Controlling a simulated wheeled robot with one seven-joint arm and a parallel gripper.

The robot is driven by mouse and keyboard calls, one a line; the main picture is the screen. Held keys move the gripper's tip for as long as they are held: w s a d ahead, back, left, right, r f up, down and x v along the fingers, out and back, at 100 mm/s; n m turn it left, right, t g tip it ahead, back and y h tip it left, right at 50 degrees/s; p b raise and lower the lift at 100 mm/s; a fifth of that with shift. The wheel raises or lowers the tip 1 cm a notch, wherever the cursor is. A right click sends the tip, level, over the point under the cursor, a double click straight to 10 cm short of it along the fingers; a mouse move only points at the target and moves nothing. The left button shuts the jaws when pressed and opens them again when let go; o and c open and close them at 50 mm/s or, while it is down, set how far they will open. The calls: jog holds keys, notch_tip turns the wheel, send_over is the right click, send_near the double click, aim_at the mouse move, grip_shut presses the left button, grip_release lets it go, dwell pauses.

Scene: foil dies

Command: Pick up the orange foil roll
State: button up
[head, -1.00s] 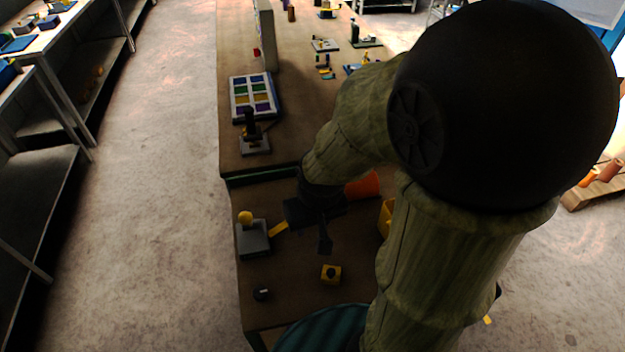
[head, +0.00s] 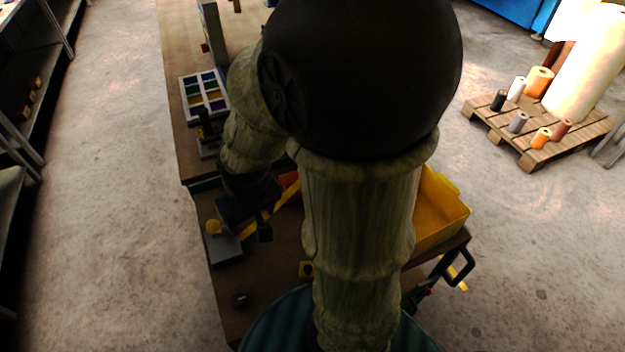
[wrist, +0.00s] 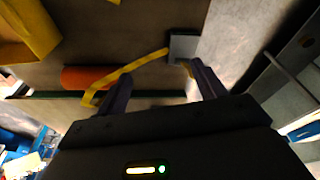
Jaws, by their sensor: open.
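An orange roll (wrist: 90,77) lies on its side on the brown table (wrist: 130,25) in the wrist view, left of my gripper. In the head view a little orange (head: 289,180) shows behind my arm; most of it is hidden. A larger orange roll (head: 540,82) and a small orange roll (head: 541,138) stand on the pallet at the right. My gripper (wrist: 160,84) is open with nothing between its fingers. In the head view it is over the table, partly behind my arm (head: 257,222).
A yellow strip (wrist: 135,67) runs from near the roll to a grey block (wrist: 184,46). A yellow bin (head: 440,208) is at the table's right. The wooden pallet (head: 525,158) holds several other rolls. Floor between table and pallet is mostly clear.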

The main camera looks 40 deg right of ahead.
aim_at(286, 180)
jog(key=o, duration=0.6)
jog(key=w+d+f+n+g, duration=0.1)
jog(key=f, duration=0.1)
jog(key=w+f+g+h+b, duration=0.1)
jog(key=w+d+f+n+b, duration=0.1)
jog(key=f, duration=0.1)
jog(key=shift+w+d+f+n+g+h, duration=0.1)
jog(key=shift+d+f+n+g+h, duration=0.2)
jog(key=shift+d+g, duration=0.1)
jog(key=w+d+f+n+g+h+b, duration=0.1)
jog(key=w+d+f+n+h+b, duration=0.1)
jog(key=w+d+f+n+h, duration=0.1)
jog(key=w+d+f+n+g+h+b, duration=0.1)
jog(key=w+d+f+n+h, duration=0.2)
jog(key=w+d+h, duration=0.2)
jog(key=w+d+f+n+g+h+b, duration=0.2)
jog(key=w+d+f+n+h, duration=0.1)
jog(key=w+h, duration=0.4)
jog(key=shift+w+d+f+n+h+b, duration=0.15)
jog(key=shift+w+d+n+h+b, duration=0.15)
jog(key=shift+w+d+n+h, duration=0.25)
jog(key=shift+s+f, duration=0.1)
jog(key=shift+s, duration=0.05)
notch_tip(286, 180, down, 8)
jog(key=shift+d+r+p, duration=0.1)
jog(key=shift+p, duration=0.65)
jog(key=shift+s+d, duration=0.1)
jog(key=shift+d, duration=0.4)
